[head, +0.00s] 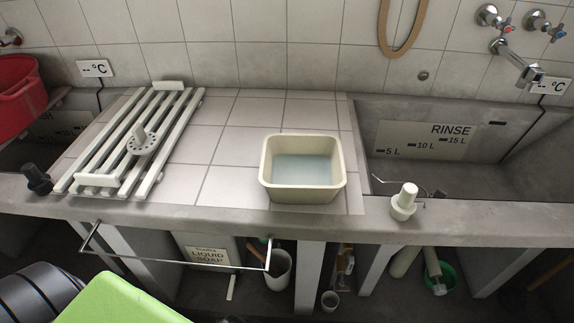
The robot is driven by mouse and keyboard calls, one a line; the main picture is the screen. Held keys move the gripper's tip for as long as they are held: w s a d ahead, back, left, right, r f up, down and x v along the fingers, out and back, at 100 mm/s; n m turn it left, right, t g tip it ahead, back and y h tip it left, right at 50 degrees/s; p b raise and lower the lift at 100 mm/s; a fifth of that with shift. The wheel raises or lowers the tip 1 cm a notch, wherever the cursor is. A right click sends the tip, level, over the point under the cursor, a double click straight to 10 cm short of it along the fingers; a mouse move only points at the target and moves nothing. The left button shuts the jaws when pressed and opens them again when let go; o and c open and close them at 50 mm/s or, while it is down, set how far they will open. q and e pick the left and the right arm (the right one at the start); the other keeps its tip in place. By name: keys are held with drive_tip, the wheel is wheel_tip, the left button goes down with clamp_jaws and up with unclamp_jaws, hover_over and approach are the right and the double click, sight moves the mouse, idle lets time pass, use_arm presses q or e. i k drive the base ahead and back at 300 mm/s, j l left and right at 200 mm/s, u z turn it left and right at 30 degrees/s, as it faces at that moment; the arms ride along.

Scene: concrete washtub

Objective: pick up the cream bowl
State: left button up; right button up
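The cream bowl (302,193) is a squarish basin with rounded corners. It stands upright on the tiled counter (228,140), near the front edge and just left of the rinse basin. Pale bluish liquid (303,170) seems to lie in its bottom. Nothing covers or touches it from above. Neither my left nor my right gripper is in the head view.
A slatted rack (170,118) with a pale round part on it lies left of the bowl. A white plug-like piece (404,202) stands on the front ledge to its right, by the rinse basin (440,150). A metal rail (180,259) sticks out below the ledge. Tiles behind the bowl are clear.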

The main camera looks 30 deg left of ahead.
sight(295, 167)
drive_tip(key=i+j+u, duration=0.1)
drive_tip(key=i+u, duration=0.35)
drive_tip(key=u, duration=0.25)
drive_tip(key=k, duration=0.6)
